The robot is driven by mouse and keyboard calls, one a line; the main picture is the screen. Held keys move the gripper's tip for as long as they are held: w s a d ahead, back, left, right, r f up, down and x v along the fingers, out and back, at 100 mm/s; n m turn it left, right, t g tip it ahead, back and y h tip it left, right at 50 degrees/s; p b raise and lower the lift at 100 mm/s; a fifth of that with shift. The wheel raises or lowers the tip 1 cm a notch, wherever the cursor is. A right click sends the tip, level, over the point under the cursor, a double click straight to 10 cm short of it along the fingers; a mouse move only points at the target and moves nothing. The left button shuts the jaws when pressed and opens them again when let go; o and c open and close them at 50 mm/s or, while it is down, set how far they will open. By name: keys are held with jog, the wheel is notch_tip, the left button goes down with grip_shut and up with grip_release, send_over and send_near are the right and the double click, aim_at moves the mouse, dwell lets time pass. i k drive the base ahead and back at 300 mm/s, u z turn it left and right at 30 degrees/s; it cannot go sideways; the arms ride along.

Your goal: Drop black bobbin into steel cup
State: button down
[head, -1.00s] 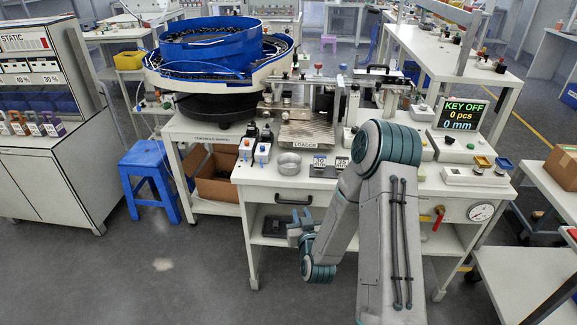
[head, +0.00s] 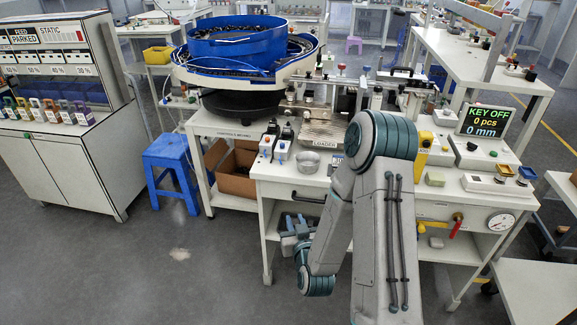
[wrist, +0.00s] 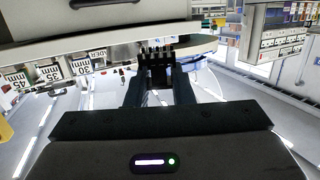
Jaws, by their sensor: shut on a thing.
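The black bobbin (wrist: 157,68) shows in the wrist view between the fingertips, a small dark block with several short prongs on its far edge. My gripper (wrist: 159,85) is shut on it. In the head view my gripper (head: 296,228) is low, in front of the white workbench and below its top; the bobbin cannot be made out there. The steel cup (head: 308,162) is a small round open cup on the bench top, above and slightly right of my gripper in the picture. I do not see the cup in the wrist view.
The white workbench (head: 284,186) has a drawer handle on its front edge. Switch boxes (head: 267,146) stand left of the cup, and a LOADER plate (head: 325,133) is behind it. A blue stool (head: 169,153) and a cardboard box (head: 236,180) are at left.

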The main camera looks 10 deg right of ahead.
aim_at(304, 168)
jog(key=u, duration=1.8)
jog(key=i, duration=1.55)
jog(key=z, duration=3.65)
